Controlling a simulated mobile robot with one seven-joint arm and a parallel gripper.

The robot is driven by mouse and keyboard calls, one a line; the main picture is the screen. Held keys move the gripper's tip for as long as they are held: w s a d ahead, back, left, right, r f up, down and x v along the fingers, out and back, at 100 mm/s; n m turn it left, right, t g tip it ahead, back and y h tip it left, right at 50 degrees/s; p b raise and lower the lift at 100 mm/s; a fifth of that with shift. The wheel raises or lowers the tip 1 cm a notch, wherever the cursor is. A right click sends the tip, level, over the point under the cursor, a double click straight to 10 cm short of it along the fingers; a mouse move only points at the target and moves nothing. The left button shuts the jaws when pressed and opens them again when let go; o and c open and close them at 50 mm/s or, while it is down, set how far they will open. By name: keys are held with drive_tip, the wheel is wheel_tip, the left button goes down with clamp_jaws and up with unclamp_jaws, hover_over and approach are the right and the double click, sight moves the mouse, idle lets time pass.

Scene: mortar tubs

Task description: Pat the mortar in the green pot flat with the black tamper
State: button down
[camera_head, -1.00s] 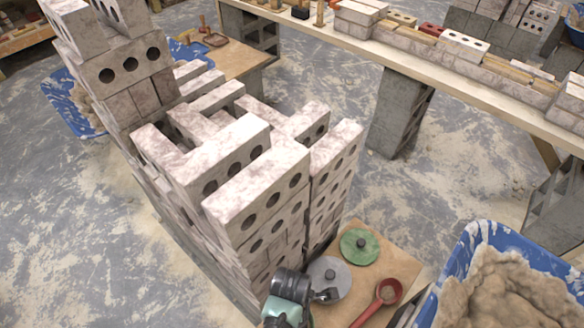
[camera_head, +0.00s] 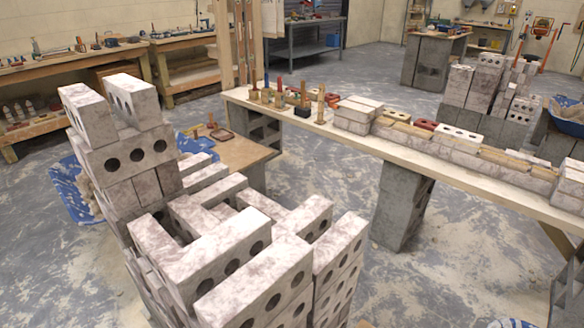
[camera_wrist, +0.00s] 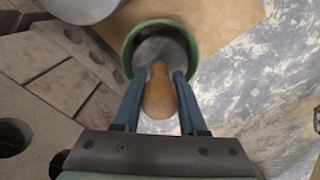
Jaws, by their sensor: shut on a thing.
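In the wrist view my gripper (camera_wrist: 160,74) has its two blue-grey fingers shut on the wooden handle of the tamper (camera_wrist: 158,98). The handle points up toward the camera. Beyond the fingertips is the green pot (camera_wrist: 129,46), seen from above as a green ring with grey inside. The tamper's far end lies over or inside this ring; I cannot tell whether it touches the mortar. The mortar's surface is mostly hidden, and grey tamper and grey mortar are hard to tell apart. The head view shows neither gripper nor pot.
A light grey round thing (camera_wrist: 82,6) stands left of the pot on the tan board (camera_wrist: 225,12). Brick stacks (camera_wrist: 40,75) rise close on the left, and also fill the front of the head view (camera_head: 235,255). A long plank bench (camera_head: 465,178) lies behind.

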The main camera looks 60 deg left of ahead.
drive_tip(key=shift+f+b, duration=1.35)
drive_tip(key=shift+f, duration=1.05)
drive_tip(key=shift+r+p, duration=0.9)
drive_tip(key=shift+p, duration=0.15)
drive_tip(key=shift+w+a, duration=0.2)
drive_tip(key=shift+a, duration=0.35)
drive_tip(key=shift+f, duration=0.2)
